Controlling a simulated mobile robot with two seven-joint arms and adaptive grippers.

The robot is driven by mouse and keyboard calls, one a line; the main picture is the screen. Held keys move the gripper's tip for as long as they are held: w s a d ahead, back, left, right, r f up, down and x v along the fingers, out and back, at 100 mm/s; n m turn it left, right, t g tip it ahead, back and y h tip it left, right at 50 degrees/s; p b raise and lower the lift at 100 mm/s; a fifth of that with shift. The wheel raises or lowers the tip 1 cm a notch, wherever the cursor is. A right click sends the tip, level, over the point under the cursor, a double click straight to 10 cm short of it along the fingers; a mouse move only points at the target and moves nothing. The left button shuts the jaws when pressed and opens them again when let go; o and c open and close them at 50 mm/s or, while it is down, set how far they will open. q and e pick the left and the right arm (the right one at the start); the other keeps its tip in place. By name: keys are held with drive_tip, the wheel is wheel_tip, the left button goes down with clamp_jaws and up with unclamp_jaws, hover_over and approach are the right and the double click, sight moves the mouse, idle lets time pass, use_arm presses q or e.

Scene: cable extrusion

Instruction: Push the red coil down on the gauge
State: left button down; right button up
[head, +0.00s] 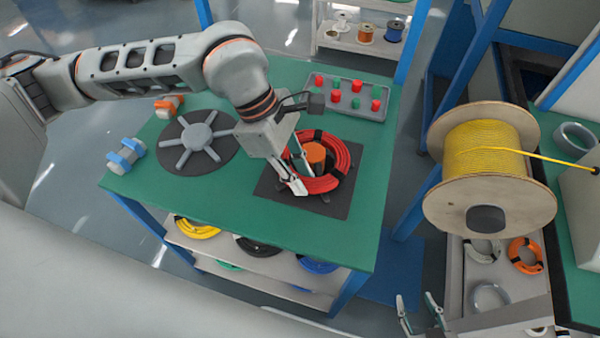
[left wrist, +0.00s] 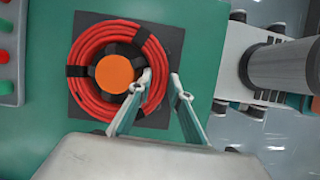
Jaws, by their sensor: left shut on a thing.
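The red coil (head: 341,173), bound with black straps, lies around the gauge's orange-topped hub (head: 315,152) on a dark square plate (head: 279,191). In the left wrist view the coil (left wrist: 84,88) rings the orange hub (left wrist: 115,73). My left gripper (head: 296,170) is shut on the coil's near side, one finger inside the ring and one outside; it also shows in the left wrist view (left wrist: 161,80). I cannot tell whether the coil is fully seated. My right gripper (head: 421,312) is open and empty, low at the bottom right, away from the table.
A grey tray (head: 343,106) with red and green pieces stands behind the coil. A dark disc with a grey spoked piece (head: 197,142) lies to the left. A yellow cable spool (head: 487,165) stands at right. The green table front (head: 240,215) is clear.

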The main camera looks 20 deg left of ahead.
use_arm(q)
drive_tip(key=shift+f, duration=0.6)
use_arm(e)
drive_tip(key=shift+s+f, duration=0.1)
drive_tip(key=shift+f, duration=0.05)
idle(0.4)
use_arm(q)
drive_tip(key=c, duration=1.8)
unclamp_jaws()
drive_tip(key=shift+w+r, duration=0.1)
drive_tip(key=shift+w, duration=0.05)
drive_tip(key=shift+w+r, duration=0.1)
drive_tip(key=shift+r, duration=0.3)
drive_tip(key=shift+s+r+p, duration=0.2)
drive_tip(key=shift+r+p, duration=1.75)
drive_tip(key=shift+r, duration=1.65)
use_arm(e)
drive_tip(key=w+r+t, duration=0.1)
drive_tip(key=w+r, duration=0.2)
drive_tip(key=r, duration=0.4)
drive_tip(key=shift+f, duration=0.25)
